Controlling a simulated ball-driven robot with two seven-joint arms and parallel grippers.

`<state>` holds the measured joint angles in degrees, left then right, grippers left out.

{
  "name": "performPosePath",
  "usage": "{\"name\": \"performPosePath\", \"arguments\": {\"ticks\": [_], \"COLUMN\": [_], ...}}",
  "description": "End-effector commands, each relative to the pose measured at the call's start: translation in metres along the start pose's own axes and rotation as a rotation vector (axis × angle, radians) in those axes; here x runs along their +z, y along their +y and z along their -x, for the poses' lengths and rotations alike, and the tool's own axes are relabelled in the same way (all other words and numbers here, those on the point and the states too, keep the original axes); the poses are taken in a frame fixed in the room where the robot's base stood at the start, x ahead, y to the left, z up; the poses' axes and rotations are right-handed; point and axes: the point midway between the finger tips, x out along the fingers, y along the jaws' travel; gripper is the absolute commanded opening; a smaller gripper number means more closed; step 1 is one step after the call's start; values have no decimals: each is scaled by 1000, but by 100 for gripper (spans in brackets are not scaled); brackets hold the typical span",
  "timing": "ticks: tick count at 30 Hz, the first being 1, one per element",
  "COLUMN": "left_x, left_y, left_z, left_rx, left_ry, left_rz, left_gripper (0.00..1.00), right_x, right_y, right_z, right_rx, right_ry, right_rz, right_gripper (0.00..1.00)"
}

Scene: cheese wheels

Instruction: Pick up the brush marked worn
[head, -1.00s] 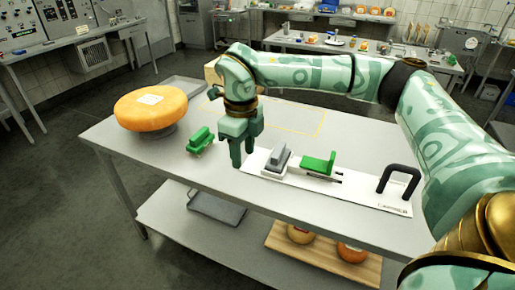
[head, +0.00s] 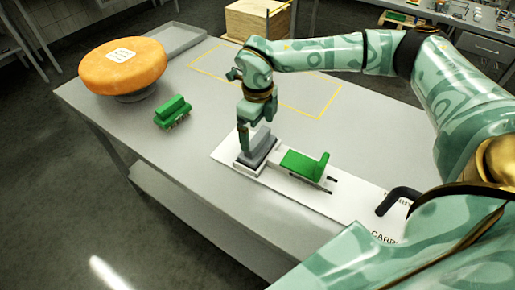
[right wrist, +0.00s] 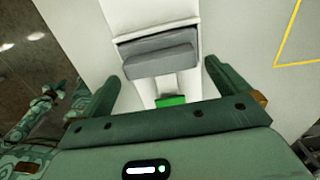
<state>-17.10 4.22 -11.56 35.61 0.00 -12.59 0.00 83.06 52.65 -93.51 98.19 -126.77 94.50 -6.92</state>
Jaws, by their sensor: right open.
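A green brush (head: 172,112) lies by itself on the table, left of the white carrier board (head: 330,204). A grey brush-like block (head: 257,147) sits in a holder at the board's left end; it also shows in the right wrist view (right wrist: 160,60). A green block with a raised end (head: 304,163) sits beside it on the board. I cannot read a "worn" mark on any of them. My right gripper (head: 251,132) is open, pointing down at the grey block. In the right wrist view its fingers (right wrist: 163,80) stand apart, the grey block ahead between them.
An orange cheese wheel (head: 123,66) stands on a round support at the table's left. A grey tray (head: 168,41) and a wooden box (head: 258,20) are behind. A yellow-outlined area (head: 312,98) lies behind the board. A dark handle (head: 400,196) rises from the board's right end.

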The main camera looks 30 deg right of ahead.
Motion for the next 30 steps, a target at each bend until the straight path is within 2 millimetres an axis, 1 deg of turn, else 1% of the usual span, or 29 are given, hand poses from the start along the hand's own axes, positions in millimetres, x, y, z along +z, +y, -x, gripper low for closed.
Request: {"name": "performPosePath", "arguments": {"ticks": [1,4,7,12,13,14,15,18,26,30], "left_x": [2,4,5,5,5,6,6,6,5,4], "left_y": [-2,-5,-6,-7,-7,-7,-7,-6,-4,-3], "left_z": [-4,-6,-6,-6,-6,-6,-6,-6,-5,-3], "left_rx": [-2,-5,-7,-9,-8,-8,-8,-8,-5,-4], "left_ry": [-4,-7,-8,-9,-9,-9,-9,-10,-9,-7], "left_rz": [-1,-2,-2,-1,-1,-1,-1,-1,0,0], "left_gripper": [0,0,0,0,0,0,0,0,0,0], "right_x": [-1,-1,0,0,0,0,0,0,0,0], "right_y": [1,0,0,0,0,0,0,0,0,0], "right_z": [-11,-23,-27,-26,-26,-26,-26,-26,-24,-13], "right_rx": [2,1,0,-1,-1,-1,-1,-1,-1,-1], "right_ry": [3,2,-1,-1,-1,-1,-1,-1,-2,-2], "right_rz": [1,0,0,0,0,0,0,0,0,0], "right_gripper": [100,100,100,100,94,86,75,49,49,49]}}
